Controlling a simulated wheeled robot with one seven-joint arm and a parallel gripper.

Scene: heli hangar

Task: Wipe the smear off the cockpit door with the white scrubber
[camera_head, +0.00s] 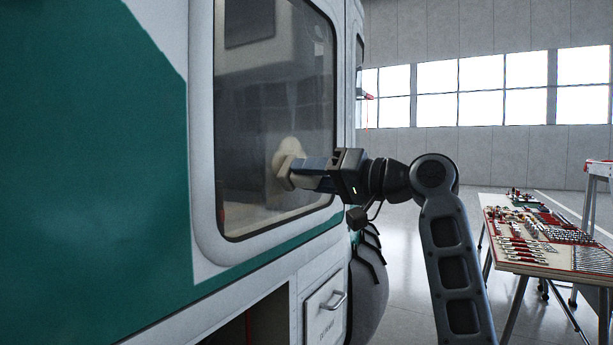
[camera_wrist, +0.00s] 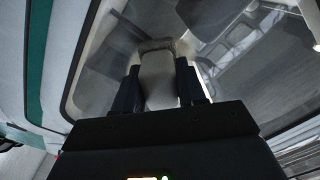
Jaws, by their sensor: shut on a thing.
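The cockpit door (camera_head: 203,150) fills the middle of the head view, with a large dark window (camera_head: 262,90) in a pale frame. My gripper (camera_head: 303,175) reaches in from the right and is shut on the white scrubber (camera_head: 285,174). The scrubber's head is at the lower right of the window, touching or very close to the glass. A pale beige patch (camera_head: 291,147) shows just above and behind the head; I cannot tell smear from reflection. In the wrist view, the scrubber (camera_wrist: 158,72) sits between both fingers, its head toward the glass.
A table (camera_head: 590,258) covered with tools stands at the right, clear of my arm. A drawer-like panel with a handle (camera_head: 332,302) is below the door. Open grey floor (camera_head: 410,270) lies between the helicopter and the table. Bright windows line the back wall.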

